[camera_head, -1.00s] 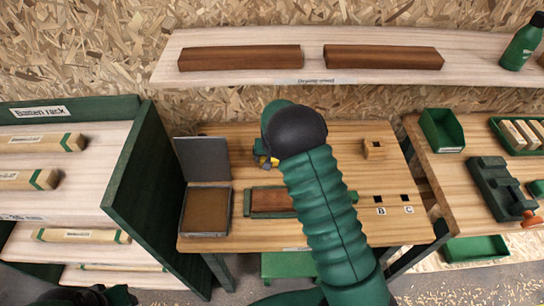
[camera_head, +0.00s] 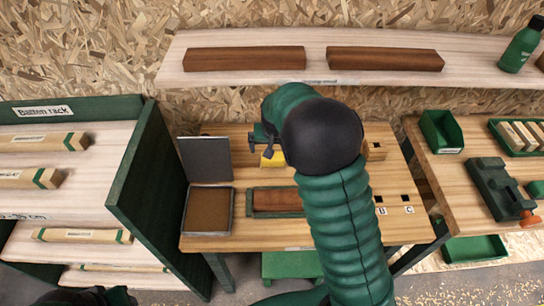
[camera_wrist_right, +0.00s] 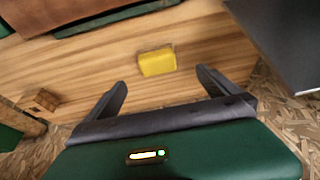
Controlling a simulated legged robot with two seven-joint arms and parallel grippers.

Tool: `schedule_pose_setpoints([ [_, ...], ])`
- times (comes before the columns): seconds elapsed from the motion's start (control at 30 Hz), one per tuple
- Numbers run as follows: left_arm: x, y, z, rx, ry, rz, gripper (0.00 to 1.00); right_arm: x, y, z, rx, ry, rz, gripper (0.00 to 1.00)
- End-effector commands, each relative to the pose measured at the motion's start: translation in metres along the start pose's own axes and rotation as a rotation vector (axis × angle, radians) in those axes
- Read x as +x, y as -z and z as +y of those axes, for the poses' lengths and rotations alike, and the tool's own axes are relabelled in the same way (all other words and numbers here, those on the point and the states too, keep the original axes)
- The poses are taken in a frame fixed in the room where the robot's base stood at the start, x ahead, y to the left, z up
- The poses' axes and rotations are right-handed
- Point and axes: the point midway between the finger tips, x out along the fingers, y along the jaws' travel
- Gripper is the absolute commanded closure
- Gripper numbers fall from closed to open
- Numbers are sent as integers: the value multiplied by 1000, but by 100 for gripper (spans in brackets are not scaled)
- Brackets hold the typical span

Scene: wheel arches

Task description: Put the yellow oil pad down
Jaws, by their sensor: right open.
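The yellow oil pad (camera_wrist_right: 157,62) lies on the wooden bench top (camera_wrist_right: 205,35), just beyond the fingertips in the right wrist view. In the head view the pad (camera_head: 273,158) is partly hidden by my right arm. My right gripper (camera_wrist_right: 161,79) is open and empty, its two fingers spread wider than the pad and apart from it. In the head view only part of this gripper (camera_head: 264,138) shows. A dark green and black part of my left arm shows at the bottom left edge; its jaws cannot be made out.
A box with a raised grey lid (camera_head: 207,211) stands at the bench's left. Beside it is a green-edged tray with a brown block (camera_head: 277,201). A small wooden block (camera_head: 376,151) sits at the right. A shelf (camera_head: 300,78) with two dark planks is above.

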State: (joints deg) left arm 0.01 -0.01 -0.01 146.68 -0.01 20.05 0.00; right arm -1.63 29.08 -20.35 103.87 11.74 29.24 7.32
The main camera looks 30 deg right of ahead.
Motion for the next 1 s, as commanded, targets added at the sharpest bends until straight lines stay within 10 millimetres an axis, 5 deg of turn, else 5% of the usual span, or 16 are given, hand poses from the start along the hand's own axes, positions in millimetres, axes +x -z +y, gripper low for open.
schedule_pose_setpoints([
  [0.07, 0, 0, 0, 0, 0, 0, 64, -10, -25, -7, -40, 22, -23, 0],
  [0.3, 0, 0, 0, 0, 0, 0, 64, -60, -190, -27, -395, 119, -108, 0],
  [0.4, 0, 0, 0, 1, 0, 0, 64, -68, -229, -22, -499, 128, -117, 0],
  [1.0, 0, 0, 0, 0, 0, 0, 64, -68, -238, -21, -527, 128, -123, 0],
])
